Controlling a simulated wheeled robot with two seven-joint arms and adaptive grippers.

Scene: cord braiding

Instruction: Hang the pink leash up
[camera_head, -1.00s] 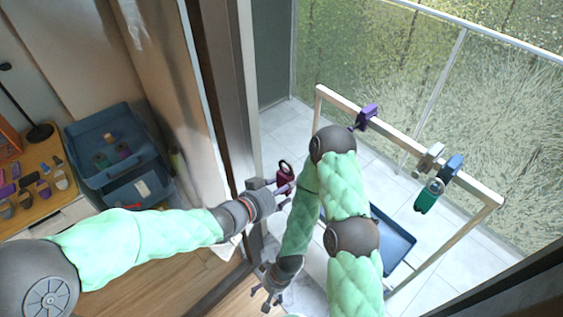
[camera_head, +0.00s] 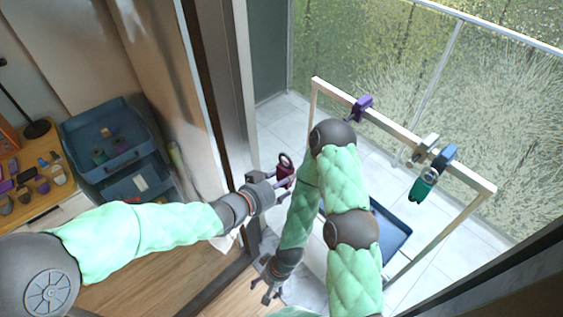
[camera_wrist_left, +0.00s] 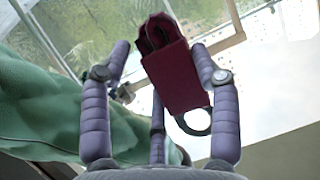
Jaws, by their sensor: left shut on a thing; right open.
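The pink leash (camera_head: 285,167) shows as a dark pink bundle with a dark ring at the tip of my left gripper (camera_head: 279,181). In the left wrist view the leash (camera_wrist_left: 177,76) sits tilted between the purple fingers of my left gripper (camera_wrist_left: 163,80), which is shut on it. My right gripper (camera_head: 270,284) is open and empty, low in the head view and pointing down. A pale rack bar (camera_head: 400,133) carries a purple clip (camera_head: 360,108), a whitish clip (camera_head: 426,147) and a blue clip (camera_head: 445,157).
A green item (camera_head: 421,190) hangs below the blue clip. A blue tray (camera_head: 391,232) lies on the tiled floor under the rack. My right arm stands between the leash and the rack. The door frame (camera_head: 222,130) is close left of my left gripper. Blue bins (camera_head: 105,135) stand left.

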